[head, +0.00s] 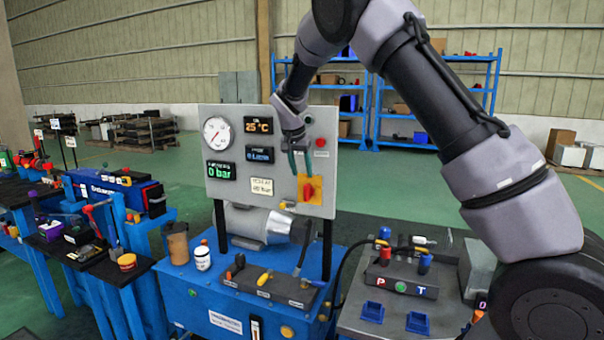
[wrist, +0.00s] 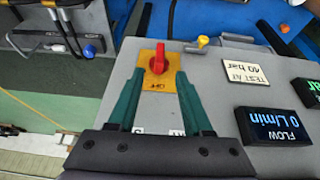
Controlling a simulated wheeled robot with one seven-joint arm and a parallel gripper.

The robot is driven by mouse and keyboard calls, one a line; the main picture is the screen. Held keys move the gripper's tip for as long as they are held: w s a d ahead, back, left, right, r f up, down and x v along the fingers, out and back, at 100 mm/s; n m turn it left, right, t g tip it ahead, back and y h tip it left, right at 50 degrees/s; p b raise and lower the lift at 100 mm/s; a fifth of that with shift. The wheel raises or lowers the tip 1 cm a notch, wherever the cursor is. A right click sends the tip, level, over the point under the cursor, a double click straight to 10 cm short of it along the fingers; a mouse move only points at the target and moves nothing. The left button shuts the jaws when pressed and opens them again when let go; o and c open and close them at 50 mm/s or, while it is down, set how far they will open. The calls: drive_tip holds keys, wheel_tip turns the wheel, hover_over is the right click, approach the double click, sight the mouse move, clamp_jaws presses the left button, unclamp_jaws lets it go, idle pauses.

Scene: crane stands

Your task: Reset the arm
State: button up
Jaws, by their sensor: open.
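My arm reaches from the right over the work area in the head view. My gripper (head: 301,162) hangs in front of the upright grey panel (head: 212,112). In the wrist view my gripper (wrist: 160,85) shows two green fingers, apart and with nothing between them. A red rotary knob on a yellow plate (wrist: 158,60) lies just beyond the fingertips. The same red knob (head: 308,192) is just below my gripper in the head view. I cannot tell whether a fingertip touches the plate.
The panel carries a gauge (head: 217,134) and several displays. Below it is a blue bench (head: 205,300) with a motor (head: 258,222), bottles and levers. A grey block marked P and T (head: 402,280) stands at right. Blue shelves (head: 440,100) stand behind.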

drive_tip(key=s+d+r+y, duration=0.3)
drive_tip(key=s+d+r, duration=1)
drive_tip(key=d+r, duration=0.3)
drive_tip(key=s+d+r+t, duration=0.1)
drive_tip(key=s+d, duration=0.3)
drive_tip(key=s, duration=0.8)
drive_tip(key=s+d+t, duration=0.2)
drive_tip(key=s+d, duration=0.2)
drive_tip(key=s, duration=0.7)
drive_tip(key=shift+s+d+r+y, duration=0.35)
drive_tip(key=shift+y, duration=0.05)
